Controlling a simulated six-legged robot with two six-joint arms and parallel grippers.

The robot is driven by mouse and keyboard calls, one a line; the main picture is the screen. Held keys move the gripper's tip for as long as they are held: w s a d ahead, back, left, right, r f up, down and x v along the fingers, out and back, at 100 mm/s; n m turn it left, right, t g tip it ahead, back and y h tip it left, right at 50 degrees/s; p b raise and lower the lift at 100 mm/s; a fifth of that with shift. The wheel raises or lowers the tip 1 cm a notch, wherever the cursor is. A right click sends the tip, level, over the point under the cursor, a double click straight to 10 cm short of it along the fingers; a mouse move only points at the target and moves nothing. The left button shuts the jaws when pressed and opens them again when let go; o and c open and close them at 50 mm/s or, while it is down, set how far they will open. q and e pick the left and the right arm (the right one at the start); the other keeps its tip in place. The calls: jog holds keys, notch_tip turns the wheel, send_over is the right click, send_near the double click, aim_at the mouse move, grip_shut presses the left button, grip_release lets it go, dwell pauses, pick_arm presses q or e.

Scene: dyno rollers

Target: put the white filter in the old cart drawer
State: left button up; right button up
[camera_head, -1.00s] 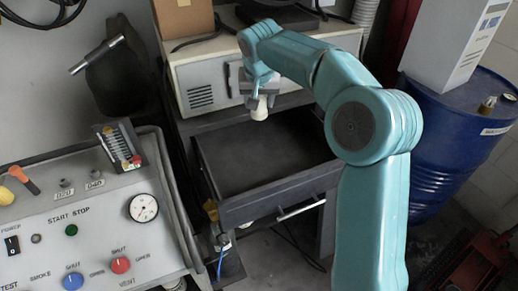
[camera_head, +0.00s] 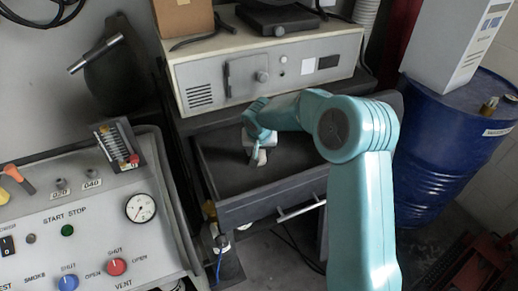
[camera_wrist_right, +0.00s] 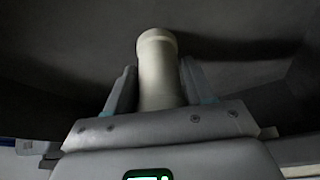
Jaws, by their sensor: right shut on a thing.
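The white filter (camera_wrist_right: 158,70) is a pale cylinder with a rounded rim, held between the two fingers of my right gripper (camera_wrist_right: 158,92) in the right wrist view. In the head view the right gripper (camera_head: 258,156) is low inside the open dark drawer (camera_head: 222,182) of the cart, and the filter's pale end (camera_head: 261,157) shows below it. I cannot tell whether the filter touches the drawer floor. My left gripper is not in view.
A beige instrument box (camera_head: 215,75) stands on the cart above the drawer. A control panel (camera_head: 100,225) is at left, and a blue drum (camera_head: 440,150) with a white box (camera_head: 455,45) is at right. The drawer floor around the gripper looks clear.

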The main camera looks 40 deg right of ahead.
jog(key=shift+r, duration=0.15)
jog(key=shift+f+b, duration=0.25)
jog(key=shift+b, duration=0.05)
jog(key=o, duration=1.1)
jog(key=shift+c, duration=0.2)
jog(key=shift+r, duration=0.1)
jog(key=shift+a+r+p, duration=0.1)
jog(key=shift+r+p, duration=0.25)
jog(key=shift+r, duration=0.05)
jog(key=v, duration=1.1)
jog(key=shift+s+r, duration=0.2)
